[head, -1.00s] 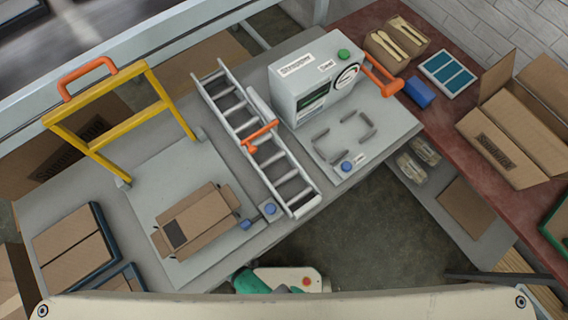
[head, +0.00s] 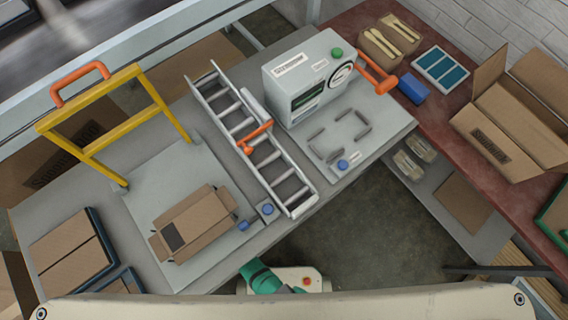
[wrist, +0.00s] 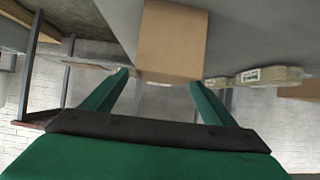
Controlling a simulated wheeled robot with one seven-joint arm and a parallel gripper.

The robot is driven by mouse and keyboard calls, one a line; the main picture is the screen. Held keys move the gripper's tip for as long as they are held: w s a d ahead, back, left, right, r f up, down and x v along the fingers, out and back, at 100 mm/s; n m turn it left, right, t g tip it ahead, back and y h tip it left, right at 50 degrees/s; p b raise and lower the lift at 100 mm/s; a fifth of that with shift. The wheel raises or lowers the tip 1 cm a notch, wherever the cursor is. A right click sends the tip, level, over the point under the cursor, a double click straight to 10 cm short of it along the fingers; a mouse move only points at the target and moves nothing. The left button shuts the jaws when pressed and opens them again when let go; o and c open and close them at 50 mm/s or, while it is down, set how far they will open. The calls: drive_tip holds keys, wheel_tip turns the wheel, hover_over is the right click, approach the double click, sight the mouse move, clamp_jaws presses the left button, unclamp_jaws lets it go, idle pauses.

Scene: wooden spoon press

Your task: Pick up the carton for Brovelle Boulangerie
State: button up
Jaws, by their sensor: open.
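In the head view an open-flapped brown carton (head: 197,218) with a dark label lies on the grey plate under the yellow frame. A larger open carton (head: 512,122) with a dark printed label stands on the red table at right. No name is legible on either. My green gripper shows partly at the bottom of the head view, apart from both cartons; its jaws are not clear there. In the wrist view my gripper (wrist: 158,80) is open with nothing gripped. A brown box-like thing (wrist: 172,38) shows ahead between its fingers; I cannot tell which it is.
A grey press machine (head: 310,78) and a sloped roller rack (head: 252,137) stand on the grey bench. Closed brown boxes (head: 68,245) sit at lower left. Wrapped packs (head: 413,158) and flat cardboard (head: 465,203) lie on a lower shelf. Bare floor shows between bench and shelf.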

drive_tip(key=shift+r+x, duration=0.15)
drive_tip(key=shift+x, duration=1.8)
drive_tip(key=shift+r+x, duration=0.1)
drive_tip(key=shift+x, duration=1.85)
drive_tip(key=shift+w, duration=0.2)
drive_tip(key=shift+c, duration=0.2)
drive_tip(key=c, duration=1.3)
